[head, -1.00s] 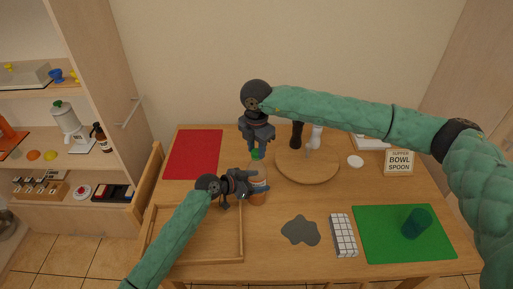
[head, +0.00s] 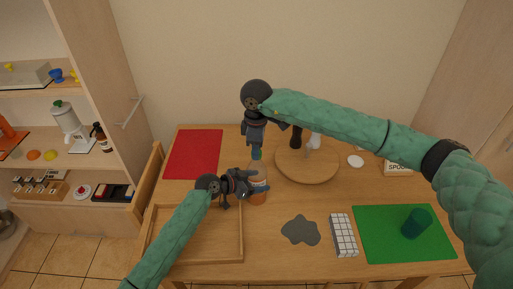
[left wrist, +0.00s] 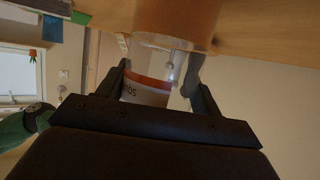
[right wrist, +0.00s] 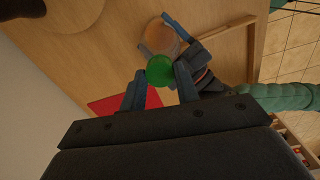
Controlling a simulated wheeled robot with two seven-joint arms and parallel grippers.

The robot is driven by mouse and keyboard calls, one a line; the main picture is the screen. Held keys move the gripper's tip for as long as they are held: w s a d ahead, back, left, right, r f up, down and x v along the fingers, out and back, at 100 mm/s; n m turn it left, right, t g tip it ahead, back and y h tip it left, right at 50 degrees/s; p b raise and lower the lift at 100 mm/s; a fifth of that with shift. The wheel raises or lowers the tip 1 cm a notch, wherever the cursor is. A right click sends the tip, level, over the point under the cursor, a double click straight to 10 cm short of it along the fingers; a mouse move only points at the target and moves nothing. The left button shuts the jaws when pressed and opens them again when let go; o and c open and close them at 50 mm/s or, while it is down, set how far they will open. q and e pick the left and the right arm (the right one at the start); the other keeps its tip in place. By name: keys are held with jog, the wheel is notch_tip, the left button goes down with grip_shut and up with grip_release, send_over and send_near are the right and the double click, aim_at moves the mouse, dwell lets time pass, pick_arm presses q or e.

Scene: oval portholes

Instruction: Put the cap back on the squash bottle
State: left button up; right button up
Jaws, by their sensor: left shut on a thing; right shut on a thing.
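The squash bottle (head: 259,197), clear with orange contents, stands upright on the table beside the wooden tray. My left gripper (head: 256,184) is shut around its body from the left. The left wrist view shows the bottle's label (left wrist: 148,92) between the fingers. My right gripper (head: 256,150) points down over the bottle and is shut on the green cap (right wrist: 160,70).
A wooden tray (head: 196,259) lies front left, a red mat (head: 193,153) behind it. A round board (head: 306,174) with a dark and a white item stands back right. A grey patch (head: 300,231), a white gridded block (head: 343,235) and a green mat (head: 385,235) with a cup are front right.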

jog(key=o, duration=0.9)
jog(key=shift+o, duration=0.2)
jog(key=shift+r, duration=2.25)
jog(key=shift+c, duration=0.4)
